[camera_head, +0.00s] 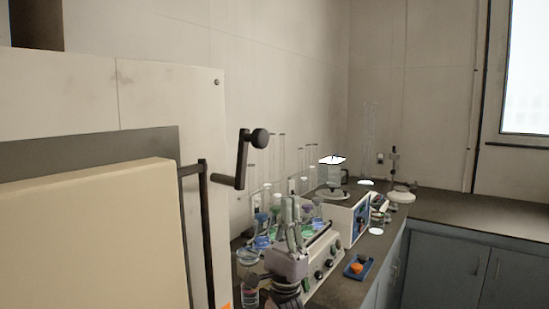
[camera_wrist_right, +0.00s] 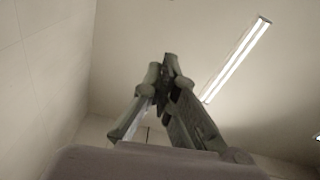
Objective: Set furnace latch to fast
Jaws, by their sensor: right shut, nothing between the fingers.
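The furnace (camera_head: 165,90) is the large pale cabinet at the left of the head view, with a cream door panel (camera_head: 90,240) in front. The furnace latch (camera_head: 241,160) is a dark crank handle with a round black knob at its upper end, sticking out from the furnace's right side. My right gripper (camera_head: 291,203) points upward below and to the right of the latch, apart from it in the picture. In the right wrist view its fingers (camera_wrist_right: 168,62) meet at the tips, shut and empty. My left gripper is not in view.
Behind my right gripper, a bench holds glassware and a white instrument with knobs (camera_head: 325,262). A blue tray (camera_head: 358,267) with an orange item lies near the bench edge. The counter on the right (camera_head: 480,212) is mostly clear. A dark bar handle (camera_head: 203,230) stands beside the door panel.

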